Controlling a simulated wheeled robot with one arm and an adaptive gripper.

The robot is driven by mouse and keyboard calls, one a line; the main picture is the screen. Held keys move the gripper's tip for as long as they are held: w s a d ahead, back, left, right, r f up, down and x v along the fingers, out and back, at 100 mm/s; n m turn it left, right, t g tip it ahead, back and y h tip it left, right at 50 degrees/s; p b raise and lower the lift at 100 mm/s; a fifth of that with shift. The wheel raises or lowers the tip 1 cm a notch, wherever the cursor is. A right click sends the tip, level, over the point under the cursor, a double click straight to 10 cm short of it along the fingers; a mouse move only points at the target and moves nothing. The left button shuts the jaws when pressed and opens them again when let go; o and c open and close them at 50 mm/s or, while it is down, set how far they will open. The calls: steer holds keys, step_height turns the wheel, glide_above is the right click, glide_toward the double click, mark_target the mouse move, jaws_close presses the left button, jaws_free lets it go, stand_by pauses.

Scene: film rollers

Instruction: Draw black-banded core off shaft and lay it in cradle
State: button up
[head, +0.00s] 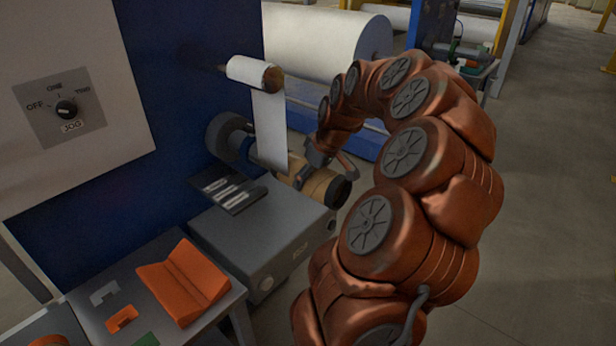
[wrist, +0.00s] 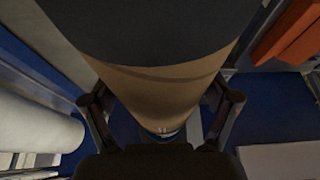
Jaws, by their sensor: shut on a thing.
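The tan core (head: 318,186) with a black band at its near end lies sideways beside the blue machine panel. It is roughly in line with a grey round flange (head: 226,134); the hanging white web hides part of the space between, so I cannot tell how much shaft is inside the core. My gripper (head: 325,170) is shut on the core, with fingers on both sides. In the wrist view the core (wrist: 150,88) fills the middle between my fingers (wrist: 160,110), its dark band at the top. The orange V-shaped cradle (head: 183,282) is empty on the bench at lower left.
A white web (head: 270,130) hangs from an upper roller (head: 252,72). A grey cabinet (head: 265,235) stands under the core, with a dark tray (head: 230,193) on top. Small orange and grey parts (head: 122,318) lie on the bench (head: 90,295). Open floor is at right.

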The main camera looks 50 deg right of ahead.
steer(key=shift+s, duration=0.1)
steer(key=shift+s+b, duration=2)
steer(key=shift+s, duration=0.4)
steer(key=shift+s, duration=0.1)
steer(key=shift+s+a+f+b, duration=0.1)
steer(key=shift+s+b, duration=1.6)
steer(key=shift+s, duration=0.15)
steer(key=shift+s+b, duration=0.3)
steer(key=shift+s, duration=0.25)
steer(key=shift+s, duration=0.1)
steer(key=s+b, duration=0.3)
steer(key=s, duration=0.1)
steer(key=shift+s+b, duration=0.35)
steer(key=shift+s, duration=0.05)
